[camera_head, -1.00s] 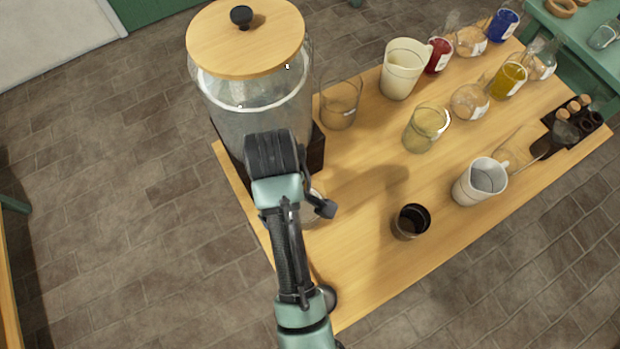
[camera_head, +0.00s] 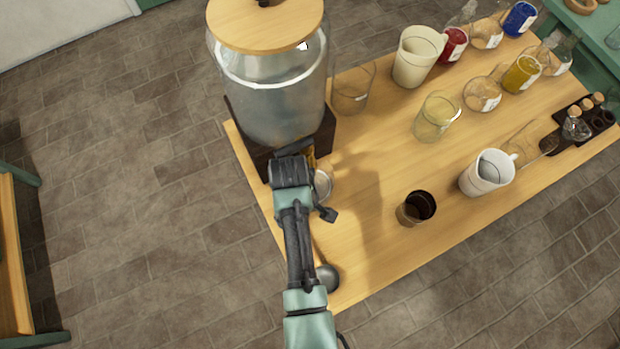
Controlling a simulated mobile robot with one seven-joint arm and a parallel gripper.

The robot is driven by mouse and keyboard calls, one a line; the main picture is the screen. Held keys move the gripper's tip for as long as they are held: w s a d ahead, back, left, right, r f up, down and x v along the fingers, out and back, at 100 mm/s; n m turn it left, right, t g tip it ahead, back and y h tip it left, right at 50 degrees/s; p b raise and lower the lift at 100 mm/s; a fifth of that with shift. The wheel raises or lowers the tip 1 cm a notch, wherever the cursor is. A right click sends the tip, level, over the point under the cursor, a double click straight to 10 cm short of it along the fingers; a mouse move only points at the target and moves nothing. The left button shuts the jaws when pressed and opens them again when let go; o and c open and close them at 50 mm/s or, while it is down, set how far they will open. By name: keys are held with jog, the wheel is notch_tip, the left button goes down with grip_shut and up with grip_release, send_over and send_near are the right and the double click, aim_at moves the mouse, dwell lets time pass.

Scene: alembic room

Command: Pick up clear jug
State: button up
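Several clear glass vessels stand on the wooden table (camera_head: 365,265), and I cannot tell for certain which one is the clear jug. One clear straight-sided vessel (camera_head: 352,90) stands just right of the big dispenser. Another clear vessel (camera_head: 437,118), with a yellowish tint, stands at mid table. A faint clear vessel (camera_head: 524,143) stands behind the white jug (camera_head: 486,174). My gripper (camera_head: 294,152) is at the table's left side, in front of the dispenser's dark base. A small clear round rim (camera_head: 322,184) shows close beside it, partly hidden. The fingers are hidden from this view.
The large lidded glass dispenser (camera_head: 272,95) stands at the table's left corner. A dark cup (camera_head: 416,208), a ladle (camera_head: 327,277), a cream jug (camera_head: 414,60) and several flasks crowd the table. The table's centre front is mostly clear.

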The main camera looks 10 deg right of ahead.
jog(key=shift+f, duration=0.1)
grip_shut()
dwell(0.4)
